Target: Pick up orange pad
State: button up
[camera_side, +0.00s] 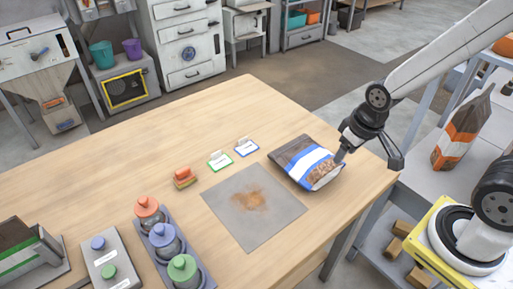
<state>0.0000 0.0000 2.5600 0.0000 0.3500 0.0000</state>
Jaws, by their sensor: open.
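The orange pad (184,173) is a small block, orange on top with a yellowish lower layer. It lies on the wooden table (110,165), left of a grey mat. My gripper (370,163) is at the right side of the table, well to the right of the pad. It is open, with one finger close to the open end of a pellet bag (307,161); I cannot tell whether they touch. The bag is dark with a blue and white band and lies on its side.
The grey mat (233,225) carries a brown dusty patch. Two small cards (246,147) stand behind it. A rack (167,244) with red, blue and green topped bottles is at the front left, beside a grey button box (108,264). Table between pad and left edge is clear.

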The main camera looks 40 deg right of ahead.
jog(key=o, duration=0.6)
jog(key=shift+c, duration=0.2)
jog(key=t, duration=0.2)
send_near(182, 171)
jog(key=x, duration=0.3)
jog(key=shift+r, duration=0.2)
jog(key=shift+f, duration=0.1)
jog(key=shift+x, duration=1.15)
